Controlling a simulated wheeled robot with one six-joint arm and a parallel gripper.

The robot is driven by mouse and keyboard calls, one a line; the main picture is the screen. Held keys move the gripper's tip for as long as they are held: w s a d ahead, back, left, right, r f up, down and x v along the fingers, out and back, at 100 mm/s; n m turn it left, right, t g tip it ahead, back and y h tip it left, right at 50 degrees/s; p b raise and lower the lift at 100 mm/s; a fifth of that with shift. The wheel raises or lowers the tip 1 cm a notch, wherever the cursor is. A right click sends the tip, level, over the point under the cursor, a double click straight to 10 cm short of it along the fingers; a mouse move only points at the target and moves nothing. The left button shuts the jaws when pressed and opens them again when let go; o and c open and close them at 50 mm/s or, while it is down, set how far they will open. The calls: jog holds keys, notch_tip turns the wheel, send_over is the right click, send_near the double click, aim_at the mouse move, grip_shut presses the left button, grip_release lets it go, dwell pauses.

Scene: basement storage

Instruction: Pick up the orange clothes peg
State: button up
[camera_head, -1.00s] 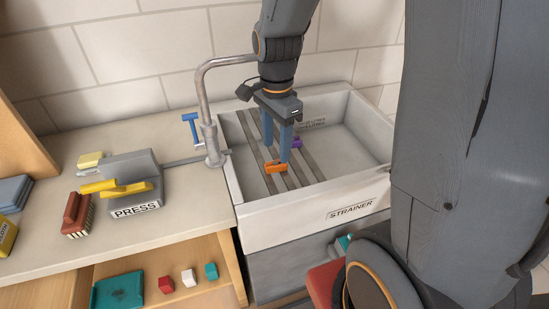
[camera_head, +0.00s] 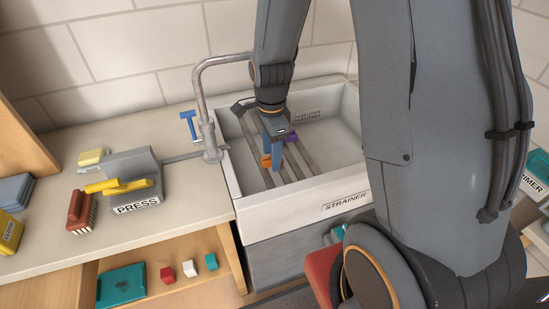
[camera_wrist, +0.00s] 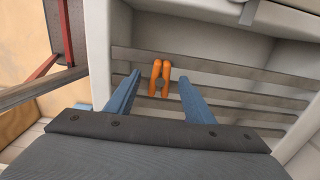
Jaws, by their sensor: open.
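The orange clothes peg (camera_head: 266,161) lies in the sink on the slatted strainer, partly hidden by a blue finger in the head view. In the wrist view the peg (camera_wrist: 166,70) shows two orange prongs between the fingertips, with a gap on each side. My gripper (camera_head: 272,162) points down into the sink, low over the slats, its blue fingers open and empty. In the wrist view my gripper (camera_wrist: 159,74) has one finger on each side of the peg. I cannot tell whether the tips are level with it.
The press (camera_head: 135,175) and a red brush (camera_head: 81,211) are on the counter.

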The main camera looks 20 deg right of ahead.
jog(key=shift+f, duration=0.4)
jog(key=c, duration=1.1)
notch_tip(320, 180, up, 28)
jog(key=b, duration=0.3)
jog(key=shift+b, duration=0.4)
